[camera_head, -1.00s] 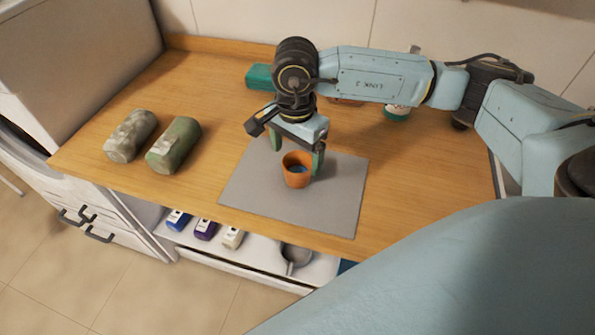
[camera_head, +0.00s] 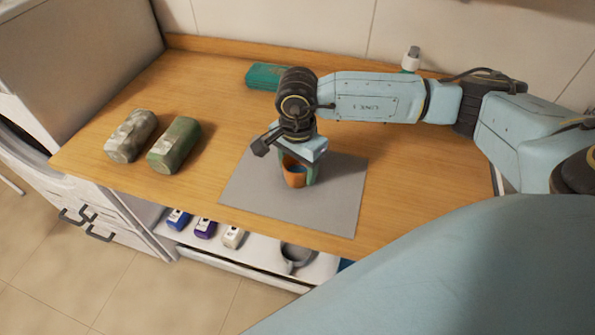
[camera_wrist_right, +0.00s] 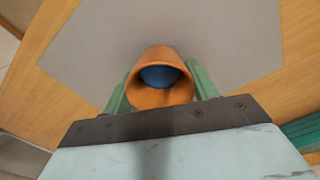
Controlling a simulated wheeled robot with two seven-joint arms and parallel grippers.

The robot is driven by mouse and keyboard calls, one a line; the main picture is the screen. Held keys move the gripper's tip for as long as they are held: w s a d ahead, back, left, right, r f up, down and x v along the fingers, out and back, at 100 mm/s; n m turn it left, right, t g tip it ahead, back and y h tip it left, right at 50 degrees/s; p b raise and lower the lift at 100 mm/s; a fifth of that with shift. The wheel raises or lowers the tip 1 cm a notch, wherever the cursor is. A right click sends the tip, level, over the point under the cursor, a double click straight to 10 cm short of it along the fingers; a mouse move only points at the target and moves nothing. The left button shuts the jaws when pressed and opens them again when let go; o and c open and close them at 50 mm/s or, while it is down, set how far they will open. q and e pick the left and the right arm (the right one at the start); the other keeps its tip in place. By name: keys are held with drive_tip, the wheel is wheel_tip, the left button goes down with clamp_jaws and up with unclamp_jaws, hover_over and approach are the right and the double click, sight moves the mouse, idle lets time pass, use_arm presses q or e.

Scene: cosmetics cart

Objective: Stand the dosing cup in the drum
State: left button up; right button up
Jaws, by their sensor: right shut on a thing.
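An orange cup (camera_head: 294,178), which I take as the dosing cup, stands upright on a grey mat on the wooden counter. Its inside shows blue in the right wrist view (camera_wrist_right: 160,76); I cannot tell what the blue is. My right gripper (camera_head: 299,172) points down over the cup and is shut on it, with green fingers on both sides. The gripper hides part of the cup's rim. A dark round opening (camera_head: 22,140), likely the drum, shows in part in the white machine at the left edge. My left gripper is not in view.
Two rolled towels, one grey (camera_head: 131,136) and one green (camera_head: 174,146), lie left of the grey mat (camera_head: 335,205). A teal box (camera_head: 264,75) and a white-capped bottle (camera_head: 411,59) are at the back. Small bottles and a pan (camera_head: 296,256) sit on the shelf below.

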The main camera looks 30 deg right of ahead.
drive_tip(key=shift+c, duration=0.8)
drive_tip(key=shift+r, duration=0.2)
wheel_tip(320, 180, up, 10)
drive_tip(key=shift+f, duration=0.2)
drive_tip(key=a+n, duration=0.1)
drive_tip(key=n, duration=0.3)
drive_tip(key=w+a+n, duration=0.1)
drive_tip(key=a+n, duration=0.1)
drive_tip(key=n, duration=0.3)
drive_tip(key=a+n, duration=0.1)
drive_tip(key=n, duration=0.4)
drive_tip(key=shift+w+a+r, duration=0.15)
drive_tip(key=shift+w+a, duration=0.15)
drive_tip(key=shift+a, duration=0.05)
drive_tip(key=shift+d, duration=0.1)
